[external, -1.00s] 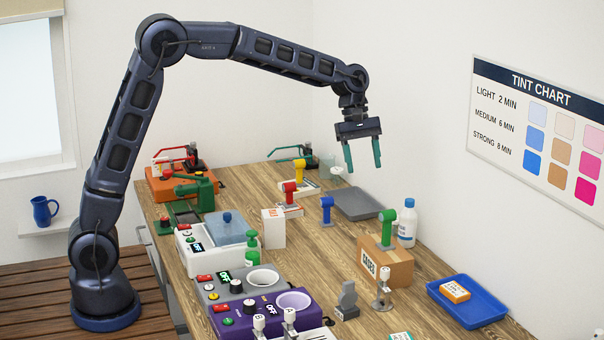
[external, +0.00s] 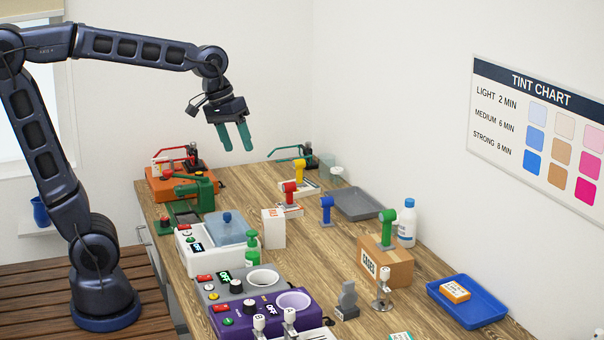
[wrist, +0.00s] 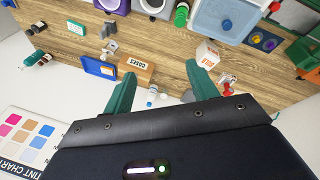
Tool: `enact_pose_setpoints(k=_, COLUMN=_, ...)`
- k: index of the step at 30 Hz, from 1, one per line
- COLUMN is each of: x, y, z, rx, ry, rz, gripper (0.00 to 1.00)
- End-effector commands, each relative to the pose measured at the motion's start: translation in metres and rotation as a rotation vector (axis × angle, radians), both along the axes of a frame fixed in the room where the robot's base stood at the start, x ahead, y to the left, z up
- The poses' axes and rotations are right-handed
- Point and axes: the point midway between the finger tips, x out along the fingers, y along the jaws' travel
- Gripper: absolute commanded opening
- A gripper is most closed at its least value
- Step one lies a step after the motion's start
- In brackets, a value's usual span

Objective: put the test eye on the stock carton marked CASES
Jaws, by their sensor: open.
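The stock carton marked CASES (external: 397,272) is a brown box at the right of the bench; it also shows in the wrist view (wrist: 142,72). Similar blue (external: 326,205), red (external: 290,189) and yellow (external: 299,167) pieces stand farther back; the blue one is on the bench, the red and yellow on flat pale boxes. I cannot tell which one the task calls the test eye. My gripper (external: 237,146) is open and empty, high above the bench's far part, apart from all of them.
A white bottle (external: 407,225) stands just behind the carton. A blue tray (external: 485,313) lies to its right and a grey tray (external: 354,203) behind. A metal stand (external: 382,292) is close in front.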

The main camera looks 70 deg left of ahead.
Motion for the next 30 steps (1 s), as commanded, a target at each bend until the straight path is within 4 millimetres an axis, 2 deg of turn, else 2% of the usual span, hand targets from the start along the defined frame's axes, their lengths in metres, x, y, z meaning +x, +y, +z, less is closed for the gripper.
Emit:
enact_pose_setpoints(k=1, x=-0.017, y=0.002, z=-0.002, rx=0.021, ry=-0.020, rz=-0.035, gripper=0.58)
enact_pose_setpoints(k=3, x=-0.039, y=0.006, z=-0.007, rx=0.057, ry=-0.042, rz=-0.094, gripper=0.58)
enact_pose_setpoints(k=9, x=-0.096, y=0.015, z=-0.027, rx=0.161, ry=-0.105, rz=-0.257, gripper=0.58)
enact_pose_setpoints(k=15, x=-0.135, y=0.022, z=-0.048, rx=0.249, ry=-0.146, rz=-0.382, gripper=0.58)
enact_pose_setpoints(k=21, x=-0.150, y=0.024, z=-0.058, rx=0.284, ry=-0.159, rz=-0.433, gripper=0.58)
enact_pose_setpoints(k=30, x=-0.150, y=0.025, z=-0.058, rx=0.286, ry=-0.159, rz=-0.437, gripper=0.58)
